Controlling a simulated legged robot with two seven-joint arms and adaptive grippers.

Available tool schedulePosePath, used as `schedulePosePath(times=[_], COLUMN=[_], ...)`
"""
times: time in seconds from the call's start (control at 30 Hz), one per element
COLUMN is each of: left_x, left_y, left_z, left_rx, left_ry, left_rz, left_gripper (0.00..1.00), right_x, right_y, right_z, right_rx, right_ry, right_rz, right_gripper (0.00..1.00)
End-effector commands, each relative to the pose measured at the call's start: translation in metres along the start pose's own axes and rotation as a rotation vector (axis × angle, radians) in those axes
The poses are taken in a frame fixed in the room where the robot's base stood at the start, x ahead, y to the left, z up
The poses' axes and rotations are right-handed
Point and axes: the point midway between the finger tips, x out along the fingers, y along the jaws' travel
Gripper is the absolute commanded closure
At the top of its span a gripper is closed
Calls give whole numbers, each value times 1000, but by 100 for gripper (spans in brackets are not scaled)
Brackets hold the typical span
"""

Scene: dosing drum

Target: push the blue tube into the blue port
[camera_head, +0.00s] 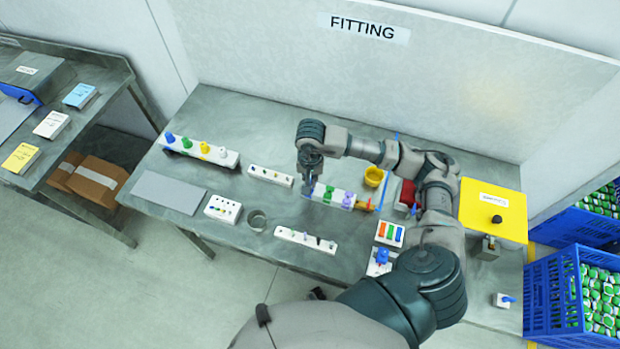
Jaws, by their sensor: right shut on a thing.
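My right gripper (309,170) is pointed down over the left end of a white block (337,197) on the table. It is shut on a small blue piece, which I take to be the blue tube (309,188); the fingers hide much of it. The block also carries green and purple parts, with a yellow-orange part at its right end. The blue port is not clearly visible, and I cannot tell whether the tube touches it. A thin blue strip (384,188) shows right of the block. My left gripper is not in view.
A white rack with coloured caps (200,149) stands at the left. Small white holders (270,176), a metal cup (257,220) and a yellow cup (374,176) stand around the block. The grey mat (168,192) is bare.

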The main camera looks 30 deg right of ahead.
Motion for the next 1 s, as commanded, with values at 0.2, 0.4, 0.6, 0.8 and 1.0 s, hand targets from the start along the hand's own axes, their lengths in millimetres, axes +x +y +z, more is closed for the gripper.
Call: schedulePosePath(times=[0.2,0.4,0.6,0.8,1.0], left_x=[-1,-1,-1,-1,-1], left_y=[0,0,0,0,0], left_z=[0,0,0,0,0], left_rx=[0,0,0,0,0], left_ry=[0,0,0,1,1], left_rz=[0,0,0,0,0], left_gripper=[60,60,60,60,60], right_x=[0,0,-8,-46,-89], right_y=[0,0,0,-1,0], right_z=[0,0,-1,-2,-2], right_rx=[0,0,0,1,0], right_ry=[-1,-1,2,5,3], right_rz=[0,0,-2,-4,-3], right_gripper=[66,64,64,64,64])
